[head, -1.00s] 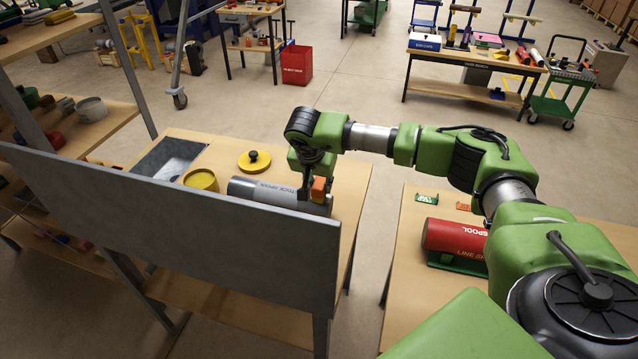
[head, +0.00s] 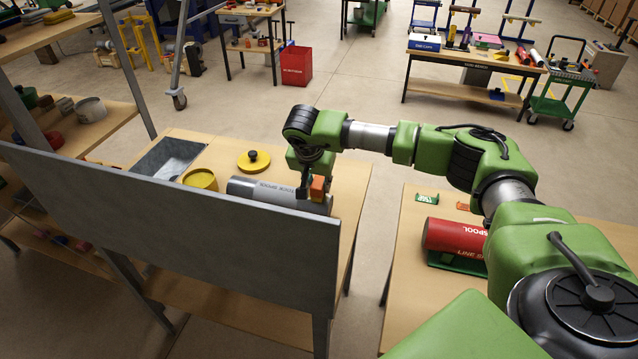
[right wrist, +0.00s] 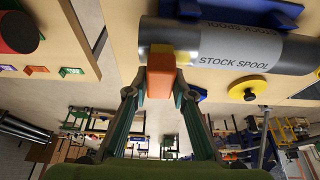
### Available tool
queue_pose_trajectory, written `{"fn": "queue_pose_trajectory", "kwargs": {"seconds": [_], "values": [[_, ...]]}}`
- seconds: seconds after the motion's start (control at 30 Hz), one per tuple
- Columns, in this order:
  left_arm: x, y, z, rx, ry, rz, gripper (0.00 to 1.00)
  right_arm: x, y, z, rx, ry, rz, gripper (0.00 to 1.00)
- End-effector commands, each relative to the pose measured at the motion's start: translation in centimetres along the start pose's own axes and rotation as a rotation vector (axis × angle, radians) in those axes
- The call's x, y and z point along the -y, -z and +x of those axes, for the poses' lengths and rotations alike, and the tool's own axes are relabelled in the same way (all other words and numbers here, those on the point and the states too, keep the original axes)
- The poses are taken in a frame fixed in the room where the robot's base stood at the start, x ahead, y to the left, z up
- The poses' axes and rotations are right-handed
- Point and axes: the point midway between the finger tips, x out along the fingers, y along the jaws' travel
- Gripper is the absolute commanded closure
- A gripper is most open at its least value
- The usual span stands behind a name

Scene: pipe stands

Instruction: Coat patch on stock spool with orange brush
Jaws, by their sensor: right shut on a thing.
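The grey stock spool (head: 262,190) lies on the wooden bench, behind the upright grey panel; its printed label also shows in the right wrist view (right wrist: 235,55). My right gripper (head: 309,187) is at the spool's right end and is shut on the orange brush (head: 318,188). In the right wrist view, the orange brush (right wrist: 161,75) sits between both fingers, against or very close to the spool. A small yellow area (right wrist: 186,57) shows beside the brush on the spool; the brush hides part of the surface there. My left gripper is not in view.
A yellow can (head: 201,180), a yellow lid with a black knob (head: 253,160) and a metal tray (head: 168,158) share the bench. The grey panel (head: 180,220) stands along its near side. A red spool (head: 455,238) lies on the right bench.

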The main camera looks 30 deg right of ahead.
Motion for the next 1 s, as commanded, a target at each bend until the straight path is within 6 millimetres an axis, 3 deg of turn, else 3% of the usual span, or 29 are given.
{"fn": "queue_pose_trajectory", "kwargs": {"seconds": [0.23,0.57,1.0], "values": [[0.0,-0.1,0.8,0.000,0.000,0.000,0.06,1.7,-0.1,0.0,0.000,0.001,-0.001,1.00],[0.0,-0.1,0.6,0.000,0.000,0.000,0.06,1.7,0.1,-0.2,-0.001,0.001,-0.001,1.00],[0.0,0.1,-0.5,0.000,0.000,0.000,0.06,1.7,0.8,-2.0,-0.001,0.002,-0.001,1.00]]}}
